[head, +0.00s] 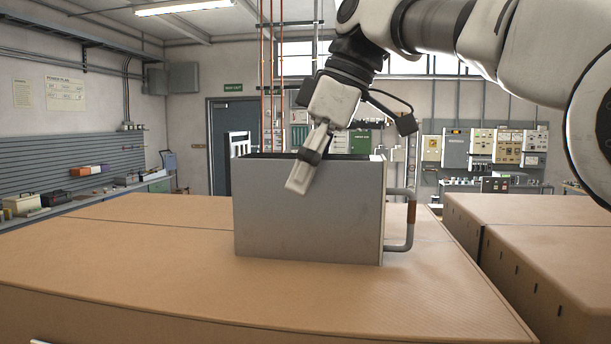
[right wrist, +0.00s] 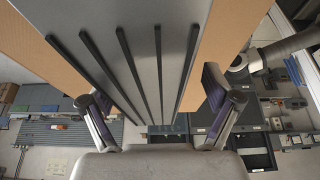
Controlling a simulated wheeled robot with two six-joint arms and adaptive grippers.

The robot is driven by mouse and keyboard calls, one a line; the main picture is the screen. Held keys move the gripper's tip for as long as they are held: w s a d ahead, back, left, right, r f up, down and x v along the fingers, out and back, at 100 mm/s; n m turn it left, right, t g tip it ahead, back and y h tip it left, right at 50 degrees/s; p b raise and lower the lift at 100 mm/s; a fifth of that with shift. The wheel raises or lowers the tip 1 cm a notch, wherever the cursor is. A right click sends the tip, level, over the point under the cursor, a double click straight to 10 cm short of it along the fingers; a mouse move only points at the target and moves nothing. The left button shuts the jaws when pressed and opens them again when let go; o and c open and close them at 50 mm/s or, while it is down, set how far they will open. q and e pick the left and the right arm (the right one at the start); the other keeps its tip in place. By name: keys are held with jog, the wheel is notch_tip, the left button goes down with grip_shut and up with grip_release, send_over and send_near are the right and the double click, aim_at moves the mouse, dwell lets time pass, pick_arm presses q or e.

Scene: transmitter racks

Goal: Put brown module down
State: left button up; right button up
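A grey box-shaped module (head: 310,215) stands upright on a tan-topped cabinet (head: 130,260). Its bent grey handle, with a brown band (head: 411,213), sticks out on the right side; the band is the only brown I see on it. My right gripper (head: 299,186) is at the module's top edge, with one finger showing in front of its face; the other finger is hidden in the head view. In the right wrist view, the two fingers are spread wide (right wrist: 152,95), one on each side of a grey ribbed face (right wrist: 135,45). Tan surface shows beside the right finger. My left gripper is not in view.
More tan-topped cabinets (head: 560,235) stand on the right, beyond a dark gap. The tan top left of the module is clear. Thin copper pipes (head: 272,80) rise behind the module. A wall bench with equipment (head: 495,150) is at the back right.

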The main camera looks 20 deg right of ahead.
jog(key=p+v, duration=0.1)
jog(key=v, duration=0.4)
jog(key=p+v, duration=0.2)
jog(key=v, duration=0.4)
jog(key=shift+w+d+r, duration=0.15)
jog(key=shift+r, duration=0.15)
jog(key=shift+d+r, duration=0.15)
